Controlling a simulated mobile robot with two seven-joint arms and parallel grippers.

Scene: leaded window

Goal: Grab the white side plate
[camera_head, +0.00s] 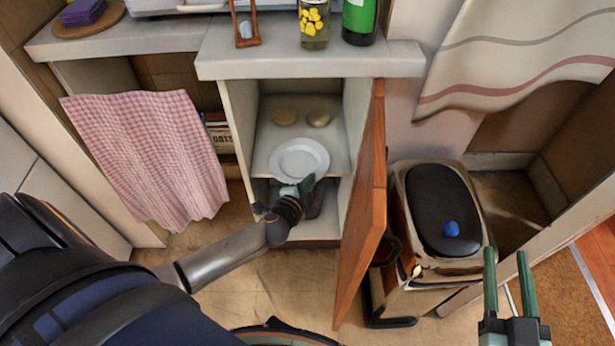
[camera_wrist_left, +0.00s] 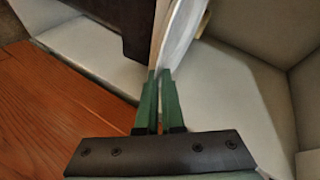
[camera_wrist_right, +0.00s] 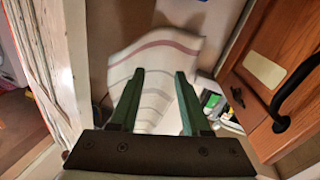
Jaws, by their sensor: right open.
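The white side plate (camera_head: 299,158) is in the open cupboard, at the front of its shelf. It also shows nearly edge-on in the left wrist view (camera_wrist_left: 183,32). My left gripper (camera_head: 306,185) reaches into the cupboard at the plate's near rim. In the left wrist view its green fingers (camera_wrist_left: 158,78) are close together, with the plate's rim between their tips. My right gripper (camera_head: 506,256) is open and empty at the lower right, away from the cupboard. The right wrist view shows its fingers (camera_wrist_right: 160,72) spread apart.
The wooden cupboard door (camera_head: 365,210) stands open just right of my left gripper. A bin (camera_head: 440,205) with a blue ball (camera_head: 451,229) stands right of the door. A checked curtain (camera_head: 150,155) hangs left.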

